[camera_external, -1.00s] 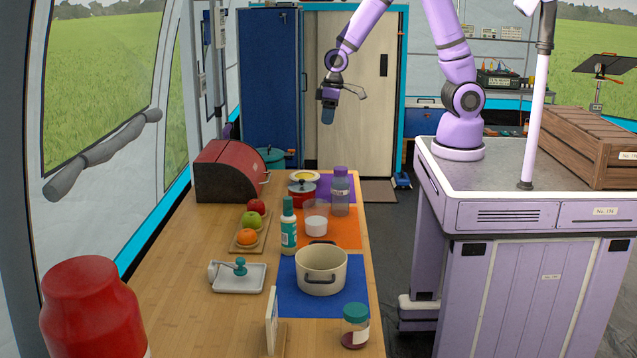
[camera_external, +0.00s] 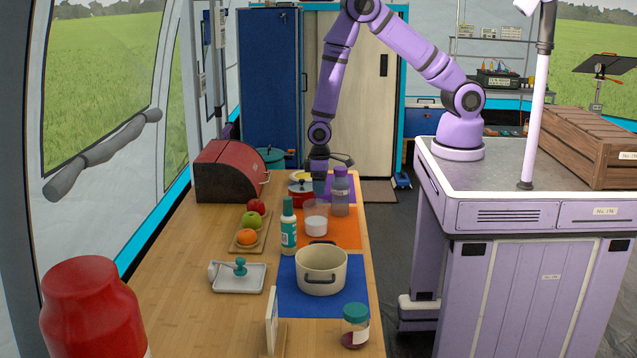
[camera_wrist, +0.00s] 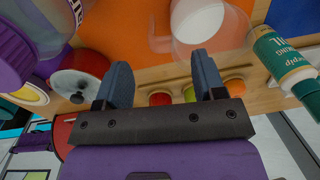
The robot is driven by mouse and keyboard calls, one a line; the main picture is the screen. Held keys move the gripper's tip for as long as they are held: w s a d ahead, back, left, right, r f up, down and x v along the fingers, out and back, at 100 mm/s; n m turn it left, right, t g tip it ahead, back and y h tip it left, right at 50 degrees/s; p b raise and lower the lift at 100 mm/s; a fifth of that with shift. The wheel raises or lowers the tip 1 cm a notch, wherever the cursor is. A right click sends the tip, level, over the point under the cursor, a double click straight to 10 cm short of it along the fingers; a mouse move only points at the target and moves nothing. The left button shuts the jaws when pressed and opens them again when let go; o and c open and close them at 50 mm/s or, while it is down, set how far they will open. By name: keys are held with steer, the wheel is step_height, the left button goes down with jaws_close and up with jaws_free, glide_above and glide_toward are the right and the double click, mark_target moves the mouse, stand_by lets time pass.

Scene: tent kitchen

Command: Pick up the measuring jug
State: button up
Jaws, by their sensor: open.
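The measuring jug (camera_external: 316,222) is a clear vessel with white in its lower part, upright on the orange mat on the wooden counter. In the wrist view the clear jug (camera_wrist: 212,32) is at the top, just beyond the fingertips and toward the right one. My gripper (camera_external: 319,188) is low over the far end of the counter, behind the jug in the external view. In the wrist view its two blue fingers (camera_wrist: 163,75) are apart with nothing held between them.
Close around the jug are a purple-capped bottle (camera_external: 340,192), a red lidded pot (camera_external: 301,192) and a teal-and-white bottle (camera_external: 288,230). A cream pot (camera_external: 321,270) stands nearer on a blue mat. Fruit lies on a board (camera_external: 240,248) to the left. Bare counter (camera_external: 185,275) shows further left.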

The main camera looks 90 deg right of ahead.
mark_target(319, 201)
steer(key=shift+a+f, duration=0.15)
steer(key=shift+f, duration=3.4)
steer(key=shift+c, duration=0.2)
jaws_close()
steer(key=shift+r, duration=0.1)
steer(key=shift+r, duration=1.25)
steer(key=s+r, duration=0.2)
steer(key=s, duration=1.3)
steer(key=shift+s+d+r, duration=0.15)
steer(key=shift+s+d, duration=0.25)
